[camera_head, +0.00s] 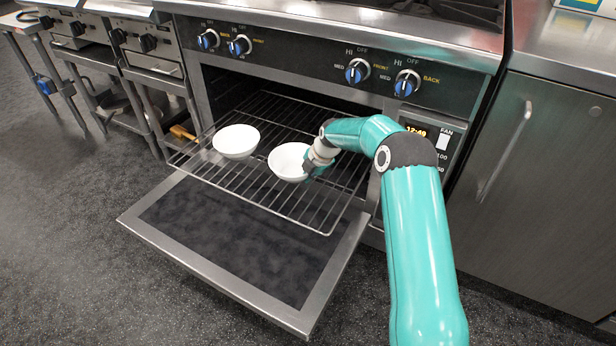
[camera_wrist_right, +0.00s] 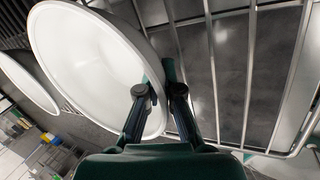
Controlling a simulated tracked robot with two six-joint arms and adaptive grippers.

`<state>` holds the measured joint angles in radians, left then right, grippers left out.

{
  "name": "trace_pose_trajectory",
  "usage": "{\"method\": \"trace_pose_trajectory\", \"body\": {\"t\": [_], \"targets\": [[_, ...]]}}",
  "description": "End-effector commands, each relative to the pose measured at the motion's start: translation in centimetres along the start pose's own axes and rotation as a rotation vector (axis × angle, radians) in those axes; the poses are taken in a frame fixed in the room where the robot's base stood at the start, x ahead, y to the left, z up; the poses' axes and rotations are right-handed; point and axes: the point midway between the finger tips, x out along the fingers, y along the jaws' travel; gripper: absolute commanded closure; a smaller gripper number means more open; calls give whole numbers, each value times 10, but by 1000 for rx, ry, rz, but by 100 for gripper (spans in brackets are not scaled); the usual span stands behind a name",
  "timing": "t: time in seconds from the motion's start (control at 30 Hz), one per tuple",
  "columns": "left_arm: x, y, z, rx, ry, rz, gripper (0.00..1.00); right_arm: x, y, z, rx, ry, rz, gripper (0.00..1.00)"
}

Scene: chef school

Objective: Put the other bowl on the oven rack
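Two white bowls are at the pulled-out wire oven rack (camera_head: 262,196) in the head view. The left bowl (camera_head: 236,141) stands upright on the rack, apart from the right bowl. The right bowl (camera_head: 287,161) is at the middle of the rack; whether it rests fully on the wires is hard to tell. My right gripper (camera_head: 310,166) is at this bowl's right rim. In the right wrist view, the gripper (camera_wrist_right: 160,76) has one finger inside the bowl (camera_wrist_right: 85,60) and one outside, closed on the rim. The other bowl (camera_wrist_right: 28,82) shows at the left edge. My left gripper is out of view.
The oven door (camera_head: 235,240) is folded down below the rack. Control knobs (camera_head: 357,71) line the panel above the opening. A steel cabinet (camera_head: 550,170) stands at right. The rack's front and right parts are bare.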

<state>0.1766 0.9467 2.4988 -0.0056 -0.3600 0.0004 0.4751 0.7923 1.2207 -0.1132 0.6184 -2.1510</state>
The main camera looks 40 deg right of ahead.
Motion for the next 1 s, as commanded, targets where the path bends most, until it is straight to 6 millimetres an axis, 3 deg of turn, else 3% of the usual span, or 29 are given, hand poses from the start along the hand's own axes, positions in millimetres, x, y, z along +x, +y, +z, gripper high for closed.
{"method": "trace_pose_trajectory", "body": {"t": [0.03,0.13,0.57,1.0], "targets": [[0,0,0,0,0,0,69,0,0,0,0,0,0,100],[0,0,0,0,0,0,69,0,-1,0,0,1,-3,83],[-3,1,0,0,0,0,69,-8,0,0,0,0,-1,83],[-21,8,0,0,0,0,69,-88,1,1,1,-1,0,83]]}}
